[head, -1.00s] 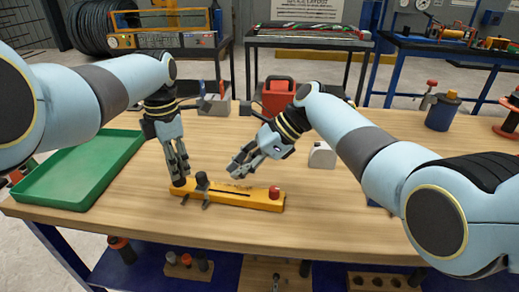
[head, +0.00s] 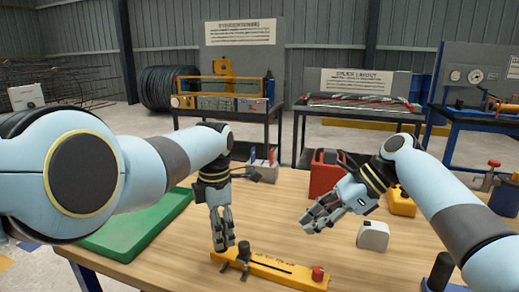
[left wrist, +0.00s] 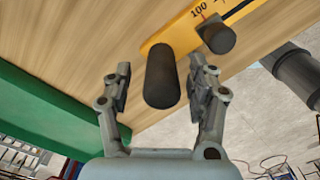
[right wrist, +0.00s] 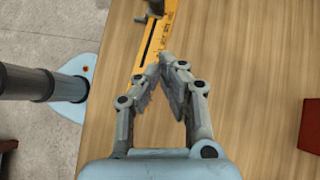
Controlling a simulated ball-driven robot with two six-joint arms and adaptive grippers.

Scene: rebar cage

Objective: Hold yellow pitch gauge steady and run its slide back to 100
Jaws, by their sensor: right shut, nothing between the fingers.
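The yellow pitch gauge (head: 283,271) lies on the wooden bench, a red knob (head: 318,273) at its right end. Its slide (head: 243,254) has a dark upright knob and sits near the gauge's left end; in the left wrist view the slide knob (left wrist: 219,38) is close to the printed 100, but I cannot read its exact setting. My left gripper (head: 223,245) is open at the left end, its fingers on either side of a dark post (left wrist: 162,76), with gaps showing. My right gripper (head: 309,226) is shut and empty, above and behind the gauge's right part.
A green tray (head: 135,228) lies at the bench's left. A red container (head: 325,173), a yellow object (head: 400,203) and a small white block (head: 373,236) stand behind and right of the gauge. Bare bench lies between the gauge and the white block.

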